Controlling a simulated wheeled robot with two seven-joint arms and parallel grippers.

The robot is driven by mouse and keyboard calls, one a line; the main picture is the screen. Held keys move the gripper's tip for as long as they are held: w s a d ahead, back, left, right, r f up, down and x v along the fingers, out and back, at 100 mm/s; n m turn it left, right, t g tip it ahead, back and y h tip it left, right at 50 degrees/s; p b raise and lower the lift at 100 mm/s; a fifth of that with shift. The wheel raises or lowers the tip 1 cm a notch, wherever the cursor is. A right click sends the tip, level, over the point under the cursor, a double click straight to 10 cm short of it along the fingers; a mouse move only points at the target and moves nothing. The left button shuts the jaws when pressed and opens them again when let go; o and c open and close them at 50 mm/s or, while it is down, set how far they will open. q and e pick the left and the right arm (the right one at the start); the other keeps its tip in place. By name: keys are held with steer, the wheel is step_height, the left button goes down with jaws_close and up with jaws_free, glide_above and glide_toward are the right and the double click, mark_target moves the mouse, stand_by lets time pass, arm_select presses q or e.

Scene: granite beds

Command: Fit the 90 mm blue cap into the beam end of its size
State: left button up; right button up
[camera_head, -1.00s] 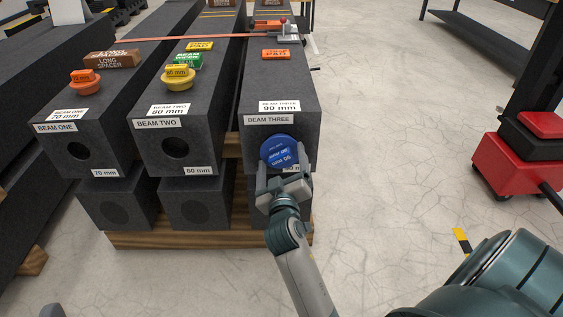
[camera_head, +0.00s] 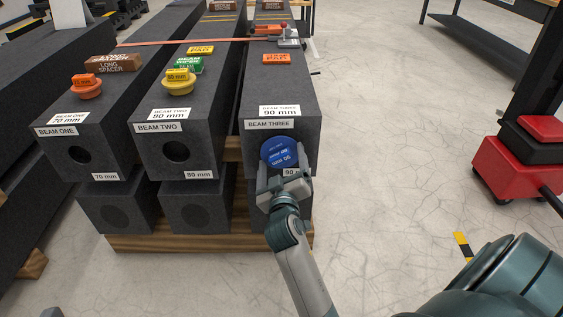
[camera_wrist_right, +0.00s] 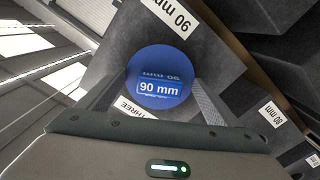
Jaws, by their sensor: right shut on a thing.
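The round blue cap (camera_head: 279,150), marked 90 mm, is in front of the end face of beam three (camera_head: 252,153), the right-hand granite beam. My right gripper (camera_head: 284,161) is shut on it, a finger on either side. In the right wrist view the cap (camera_wrist_right: 160,66) faces me between the two fingers (camera_wrist_right: 158,97). The cap covers the beam's hole, and I cannot tell whether it is inside the hole or just in front. Beam three bears a 90 mm label (camera_head: 279,110) on top.
Beam one (camera_head: 55,150) and beam two (camera_head: 205,150) show open round holes. An orange cap (camera_head: 87,86) and a yellow cap (camera_head: 178,82) sit on their tops. An orange block (camera_head: 277,58) lies on beam three. A red cart (camera_head: 520,165) stands right; floor between is clear.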

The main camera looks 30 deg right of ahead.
mark_target(281, 161)
steer(key=shift+w+d, duration=0.25)
steer(key=shift+w, duration=0.1)
steer(key=o, duration=0.9)
steer(key=shift+o, duration=0.2)
steer(key=shift+p+v, duration=0.4)
steer(key=shift+v, duration=2.1)
